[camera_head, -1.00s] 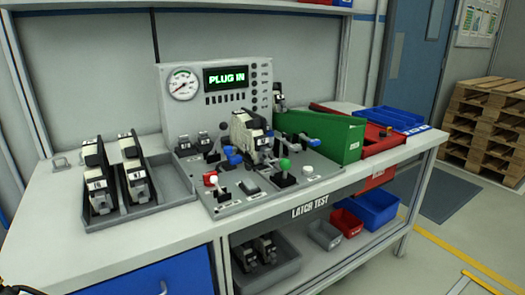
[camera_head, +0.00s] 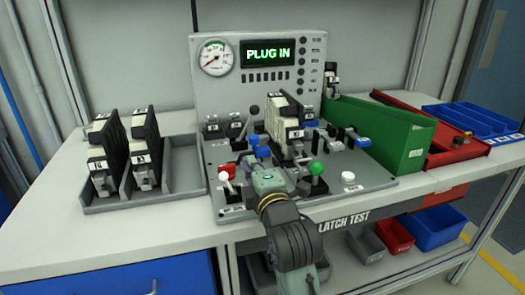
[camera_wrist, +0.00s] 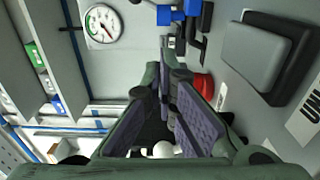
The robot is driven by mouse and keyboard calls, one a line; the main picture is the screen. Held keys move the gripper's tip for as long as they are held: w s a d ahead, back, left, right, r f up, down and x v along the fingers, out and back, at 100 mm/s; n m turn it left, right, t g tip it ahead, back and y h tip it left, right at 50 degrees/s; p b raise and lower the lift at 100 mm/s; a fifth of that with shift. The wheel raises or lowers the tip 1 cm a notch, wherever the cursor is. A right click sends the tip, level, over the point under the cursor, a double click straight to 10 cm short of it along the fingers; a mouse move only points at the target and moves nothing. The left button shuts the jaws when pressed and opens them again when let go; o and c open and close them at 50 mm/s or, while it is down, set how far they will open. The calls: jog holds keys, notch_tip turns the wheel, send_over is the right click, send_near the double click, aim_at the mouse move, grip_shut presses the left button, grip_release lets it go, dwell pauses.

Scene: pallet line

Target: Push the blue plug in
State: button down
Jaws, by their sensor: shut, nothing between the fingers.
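The blue plug (camera_head: 260,149) shows at the front of the latch test fixture (camera_head: 213,153), left of the upright black-and-white unit (camera_head: 285,118). A blue part that looks like it is at the top of the wrist view (camera_wrist: 172,13). How far it is seated cannot be told. My gripper (camera_head: 262,170) is just in front of the blue part in the head view, partly hiding it. In the wrist view my gripper (camera_wrist: 165,75) has its fingertips together with nothing seen between them. The blue part lies beyond the tips, with no clear contact.
The panel display (camera_head: 268,53) reads PLUG IN. A red-topped control (camera_head: 226,170) stands left of my gripper and a green-knobbed lever (camera_head: 316,170) right of it. A tray of units (camera_head: 185,170) stands left; a green bin (camera_head: 400,140) stands right. The bench front left is clear.

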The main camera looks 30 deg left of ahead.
aim_at(254, 139)
jog(key=p+x, duration=0.2)
jog(key=x, duration=0.7)
jog(key=shift+a+r, duration=0.1)
jog(key=shift+a, duration=0.15)
jog(key=w+d, duration=0.1)
jog(key=w+d+b, duration=0.1)
jog(key=shift+w+d, duration=0.2)
jog(key=shift+w, duration=0.1)
jog(key=shift+r, duration=0.1)
notch_tip(254, 139, up, 10)
jog(key=shift+s+a, duration=0.1)
dwell(0.5)
